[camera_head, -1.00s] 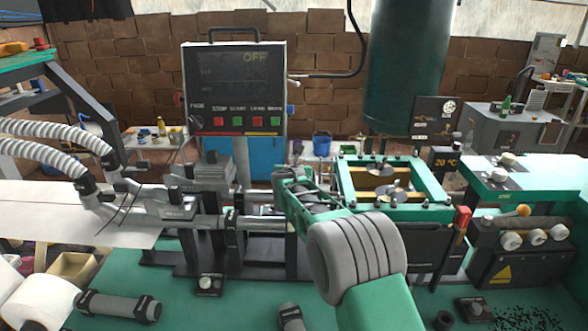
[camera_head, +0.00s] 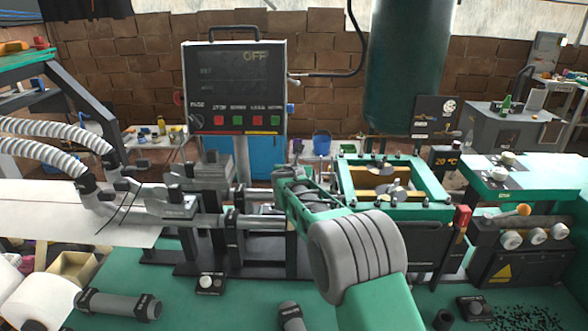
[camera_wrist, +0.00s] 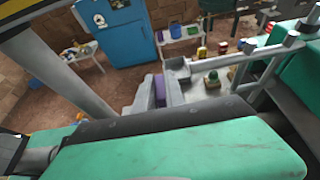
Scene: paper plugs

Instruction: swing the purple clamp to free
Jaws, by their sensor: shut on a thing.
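The purple clamp (camera_wrist: 160,91) shows only as a small purple strip in the wrist view, between grey parts just past the green body of my gripper. My gripper (camera_head: 284,178) reaches the middle of the machine in the head view, left of the green-framed box. It is shut on the purple clamp. My own wrist and arm cover the clamp in the head view, so its angle cannot be told.
A control panel (camera_head: 235,89) reading OFF stands behind. The green-framed hopper (camera_head: 395,212) is close on the right. Ribbed hoses (camera_head: 52,131) and grey pipework (camera_head: 180,207) lie on the left. A loose dark tube (camera_head: 119,305) rests on the green bench.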

